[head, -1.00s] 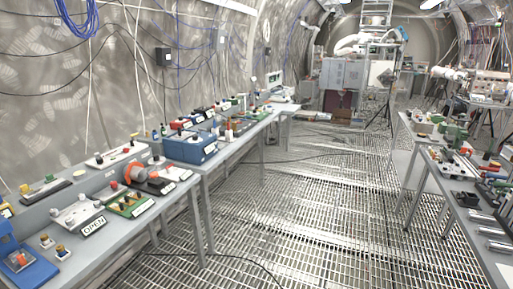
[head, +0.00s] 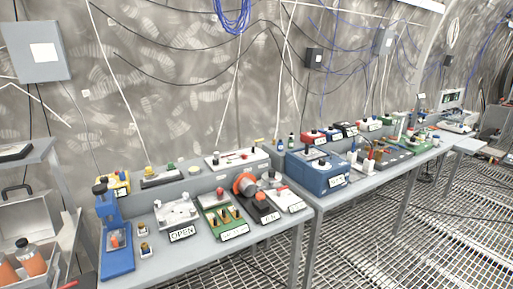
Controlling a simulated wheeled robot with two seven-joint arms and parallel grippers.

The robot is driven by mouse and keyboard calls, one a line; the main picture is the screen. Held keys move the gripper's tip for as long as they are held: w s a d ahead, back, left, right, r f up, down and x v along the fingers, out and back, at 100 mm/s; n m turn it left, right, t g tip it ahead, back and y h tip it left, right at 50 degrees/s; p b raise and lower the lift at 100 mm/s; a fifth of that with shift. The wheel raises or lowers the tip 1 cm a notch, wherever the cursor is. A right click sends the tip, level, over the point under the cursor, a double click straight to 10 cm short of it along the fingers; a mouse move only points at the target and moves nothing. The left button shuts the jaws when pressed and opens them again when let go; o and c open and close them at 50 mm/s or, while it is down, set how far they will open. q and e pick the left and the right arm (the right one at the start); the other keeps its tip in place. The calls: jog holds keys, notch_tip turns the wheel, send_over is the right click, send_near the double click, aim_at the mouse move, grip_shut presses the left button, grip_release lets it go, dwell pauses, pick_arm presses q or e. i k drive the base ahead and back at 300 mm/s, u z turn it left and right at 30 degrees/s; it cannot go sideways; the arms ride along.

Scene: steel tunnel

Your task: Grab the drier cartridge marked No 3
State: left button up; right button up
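I cannot make out any cartridge marked No 3; no such marking is readable in the head view. Clear jars with orange contents and grey lids (head: 31,261) stand at the lower left, partly cut off by the picture edge. I cannot tell whether these are drier cartridges, and I see no number on them. Neither of my grippers is in view.
A long grey bench (head: 185,265) runs along the wall, crowded with devices: a blue press (head: 117,258), a plate signed OPEN (head: 182,234), an orange-ended cylinder (head: 245,184) and a blue box (head: 318,174). Open grating floor (head: 375,235) lies to the right.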

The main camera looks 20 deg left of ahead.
aim_at(29, 255)
jog(key=u, duration=0.95)
jog(key=i, duration=1)
jog(key=u, duration=0.7)
